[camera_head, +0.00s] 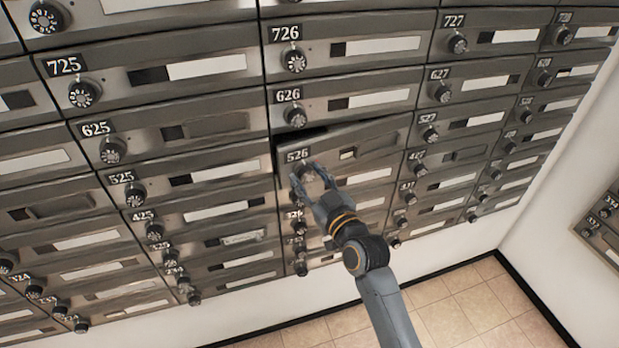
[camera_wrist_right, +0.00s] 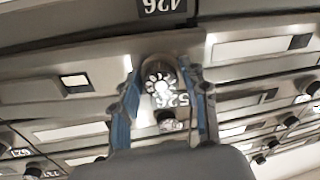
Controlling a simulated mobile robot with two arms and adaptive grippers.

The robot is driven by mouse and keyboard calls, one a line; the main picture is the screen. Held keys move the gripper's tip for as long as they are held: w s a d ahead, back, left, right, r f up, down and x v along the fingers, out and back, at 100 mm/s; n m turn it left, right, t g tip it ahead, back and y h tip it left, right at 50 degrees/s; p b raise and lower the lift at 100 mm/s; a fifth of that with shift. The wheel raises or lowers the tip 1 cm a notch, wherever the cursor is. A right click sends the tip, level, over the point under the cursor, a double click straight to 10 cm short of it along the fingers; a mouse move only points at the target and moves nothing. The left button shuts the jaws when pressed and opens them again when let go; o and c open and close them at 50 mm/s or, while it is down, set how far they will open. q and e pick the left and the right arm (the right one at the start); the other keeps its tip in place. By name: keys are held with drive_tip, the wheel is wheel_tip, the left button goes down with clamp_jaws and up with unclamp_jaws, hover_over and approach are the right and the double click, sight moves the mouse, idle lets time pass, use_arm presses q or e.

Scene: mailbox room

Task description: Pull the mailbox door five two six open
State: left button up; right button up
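The mailbox door 526 (camera_head: 368,160) is in the middle of the head view. It stands slightly ajar: its left side is out from the cabinet face, with a dark gap along its upper left edge. Its number plate (camera_head: 298,155) sits above its round dial knob. My right gripper (camera_head: 311,177) is at this knob, with a finger on each side. In the right wrist view the dial knob (camera_wrist_right: 160,82) lies between the two blue fingers, which look closed on it. The fingers partly hide the knob in the head view. My left gripper is not in view.
Closed mailbox doors surround it, with door 626 (camera_head: 345,105) above and door 525 (camera_head: 200,175) to the left. Their knobs stick out. Tiled floor (camera_head: 470,305) and a white wall (camera_head: 560,200) lie at the lower right, with another mailbox block (camera_head: 601,222) at the right edge.

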clamp_jaws()
drive_tip(key=shift+s+d, duration=0.15)
drive_tip(key=shift+s, duration=0.1)
idle(0.3)
